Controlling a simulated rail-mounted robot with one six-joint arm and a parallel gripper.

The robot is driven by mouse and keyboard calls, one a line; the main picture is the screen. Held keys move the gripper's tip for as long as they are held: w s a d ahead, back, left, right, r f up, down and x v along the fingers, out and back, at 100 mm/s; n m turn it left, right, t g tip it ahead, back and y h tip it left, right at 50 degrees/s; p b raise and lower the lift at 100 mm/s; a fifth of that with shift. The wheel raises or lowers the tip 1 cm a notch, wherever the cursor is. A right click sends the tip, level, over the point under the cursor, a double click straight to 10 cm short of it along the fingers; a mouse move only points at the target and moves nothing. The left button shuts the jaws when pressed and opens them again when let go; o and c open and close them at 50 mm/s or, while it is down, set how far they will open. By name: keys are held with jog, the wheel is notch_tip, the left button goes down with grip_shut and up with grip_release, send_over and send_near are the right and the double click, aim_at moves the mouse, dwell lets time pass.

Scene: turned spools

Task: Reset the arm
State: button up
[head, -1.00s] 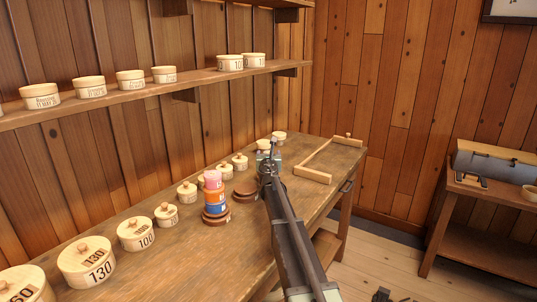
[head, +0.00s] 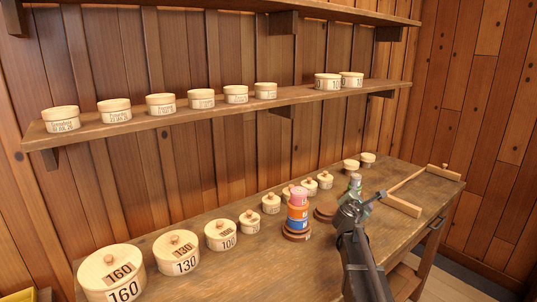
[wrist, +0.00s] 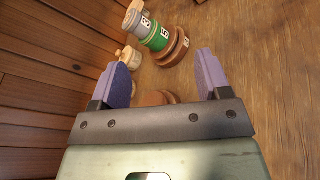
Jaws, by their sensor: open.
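My gripper (wrist: 160,72) is open, with two purple-grey fingers spread apart and nothing between them in the wrist view. In the head view my arm reaches up from the bottom over the right part of the workbench (head: 190,240). A stack of pink, orange and blue spools (head: 297,212) stands upright on a brown base, left of my arm. A green spool stack (head: 355,186) is partly hidden behind my arm; it also shows ahead of the fingers in the wrist view (wrist: 157,38), with numbers on it and a pale top. A bare brown base (head: 325,214) lies between the stacks.
Lidded round boxes, the largest marked 160 (head: 110,270), line the bench's back edge. A wooden frame (head: 405,206) lies at the bench's right end. A wall shelf (head: 220,122) with more boxes runs above. The front of the bench is clear.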

jog(key=s+a+f+m+g+y+p, duration=0.1)
jog(key=s+a+m+g+p, duration=0.1)
jog(key=s, duration=0.5)
jog(key=s+a+f+m+g+y+p, duration=0.1)
jog(key=s+a+m+g+y+p, duration=0.1)
jog(key=s+a+m+g, duration=0.2)
jog(key=s+a+f+m+g+y+p, duration=0.2)
jog(key=s+a+m+g, duration=0.1)
jog(key=s+a+m, duration=0.4)
jog(key=shift+s+m, duration=1.9)
jog(key=shift+s, duration=0.25)
jog(key=s+a+m+g+y+p, duration=0.1)
jog(key=s+a+m+g+y, duration=0.3)
jog(key=s+a, duration=0.4)
jog(key=shift+s+a+f+m+y+p, duration=0.3)
jog(key=shift+s+a+y+p, duration=0.1)
jog(key=shift+s, duration=0.65)
